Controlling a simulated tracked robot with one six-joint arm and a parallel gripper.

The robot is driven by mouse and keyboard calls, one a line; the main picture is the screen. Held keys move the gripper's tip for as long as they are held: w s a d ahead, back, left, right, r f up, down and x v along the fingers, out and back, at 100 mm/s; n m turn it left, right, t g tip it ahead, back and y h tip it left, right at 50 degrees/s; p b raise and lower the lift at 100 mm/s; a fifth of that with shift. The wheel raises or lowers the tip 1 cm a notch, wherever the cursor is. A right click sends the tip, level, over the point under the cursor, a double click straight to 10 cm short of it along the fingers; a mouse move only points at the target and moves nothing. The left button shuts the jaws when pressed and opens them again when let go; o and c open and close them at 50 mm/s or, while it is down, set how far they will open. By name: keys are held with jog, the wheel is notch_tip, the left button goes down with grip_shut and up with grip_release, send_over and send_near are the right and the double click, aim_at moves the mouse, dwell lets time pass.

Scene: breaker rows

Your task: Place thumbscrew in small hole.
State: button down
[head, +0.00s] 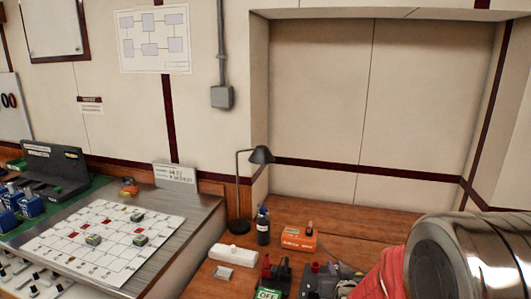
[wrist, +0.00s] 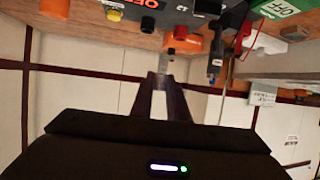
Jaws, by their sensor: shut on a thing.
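In the wrist view, which is upside down, my gripper (wrist: 161,80) reaches toward the bench edge, its two dark fingers close together. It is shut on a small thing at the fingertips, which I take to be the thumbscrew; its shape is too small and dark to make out. A small grey piece (wrist: 169,54) shows just beyond the tips, against the bench; I cannot tell whether it touches them. I cannot make out the small hole in either view. In the head view my gripper is out of frame.
In the head view the wooden bench holds an orange box (head: 299,239), a dark bottle (head: 263,227), a desk lamp (head: 260,155), a white block (head: 232,252) and breaker parts (head: 277,276). A gridded board (head: 104,240) lies on the sloped console at left. The bench's back right is clear.

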jog(key=shift+n+y, duration=0.5)
jog(key=shift+y, duration=0.1)
jog(key=a, duration=0.1)
jog(key=a+r, duration=0.1)
jog(key=a, duration=0.3)
jog(key=shift+w+r, duration=0.2)
jog(key=shift+r, duration=0.05)
jog(key=shift+s, duration=0.8)
